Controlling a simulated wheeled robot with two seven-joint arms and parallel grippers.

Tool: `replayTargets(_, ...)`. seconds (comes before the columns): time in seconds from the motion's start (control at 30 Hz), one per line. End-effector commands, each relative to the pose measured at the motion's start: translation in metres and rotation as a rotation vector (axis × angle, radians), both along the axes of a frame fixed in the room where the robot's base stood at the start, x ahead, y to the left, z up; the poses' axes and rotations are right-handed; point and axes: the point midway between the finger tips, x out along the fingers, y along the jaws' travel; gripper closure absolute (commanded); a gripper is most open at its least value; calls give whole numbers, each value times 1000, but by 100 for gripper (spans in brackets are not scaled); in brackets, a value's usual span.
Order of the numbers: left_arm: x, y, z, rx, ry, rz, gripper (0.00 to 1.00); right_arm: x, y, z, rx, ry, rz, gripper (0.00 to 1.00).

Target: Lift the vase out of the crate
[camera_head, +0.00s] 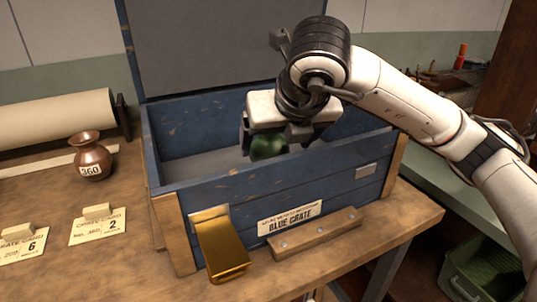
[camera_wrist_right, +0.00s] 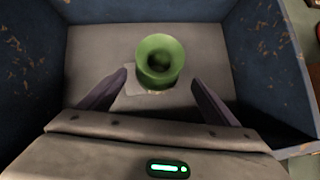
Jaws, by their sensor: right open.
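A green vase (camera_wrist_right: 160,62) stands upright inside the blue crate (camera_head: 270,190). From above, the right wrist view shows its round flared mouth. In the head view the vase (camera_head: 268,147) shows just below my right gripper (camera_head: 288,143), its lower part hidden by the crate's front wall. My right gripper is open and points down into the crate. In the right wrist view its fingers (camera_wrist_right: 160,82) are spread to the left and right, with the vase mouth between and slightly beyond the tips. I cannot tell whether they touch it. My left gripper is not in view.
The crate's lid (camera_head: 230,50) stands open at the back. A brass hasp (camera_head: 222,245) hangs on the front. A green bin (camera_head: 485,265) is low at right.

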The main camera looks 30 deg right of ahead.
Motion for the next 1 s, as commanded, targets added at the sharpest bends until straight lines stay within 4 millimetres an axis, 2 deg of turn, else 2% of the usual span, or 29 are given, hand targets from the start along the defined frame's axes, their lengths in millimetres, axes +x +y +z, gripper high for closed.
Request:
replayTargets(0.17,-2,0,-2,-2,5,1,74,8,-2,-11,-1,1,0,16)
replayTargets(0.43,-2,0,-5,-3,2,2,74,34,-4,-40,0,3,-1,16)
replayTargets(0.77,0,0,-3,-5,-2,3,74,39,-5,-46,-1,0,2,16)
replayTargets(1.0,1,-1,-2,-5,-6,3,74,39,-5,-46,-1,0,2,55)
